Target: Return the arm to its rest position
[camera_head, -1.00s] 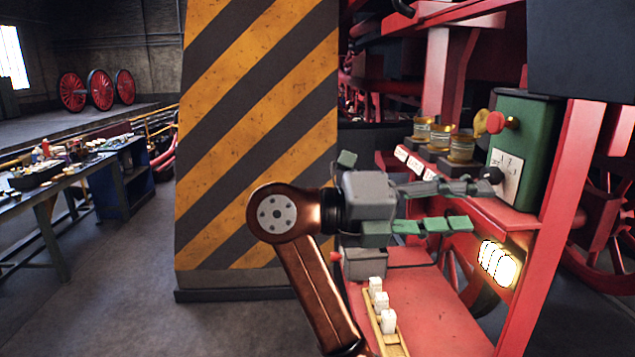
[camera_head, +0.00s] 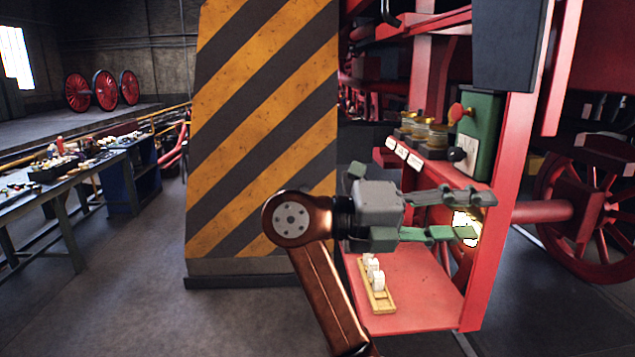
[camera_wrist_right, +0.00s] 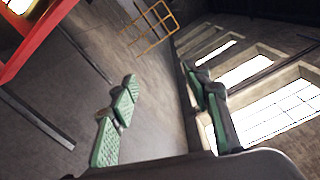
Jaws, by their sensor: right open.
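My right gripper (camera_head: 470,217) is in the head view, right of centre, on its copper-coloured arm. Its two green-padded fingers point right and are spread apart, with nothing between them. In the head view it shows in front of the red stand (camera_head: 425,290). In the right wrist view the open fingers (camera_wrist_right: 165,105) show against the floor, wall and bright windows, with no object between them. My left gripper is not in view.
On the red stand's lower shelf lies a wooden rack (camera_head: 378,292) with white pieces. Its upper shelf holds several brass-topped jars (camera_head: 436,138) and a green box (camera_head: 480,130) with a red knob. A striped pillar (camera_head: 265,130) stands behind my arm. A cluttered workbench (camera_head: 75,185) is left.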

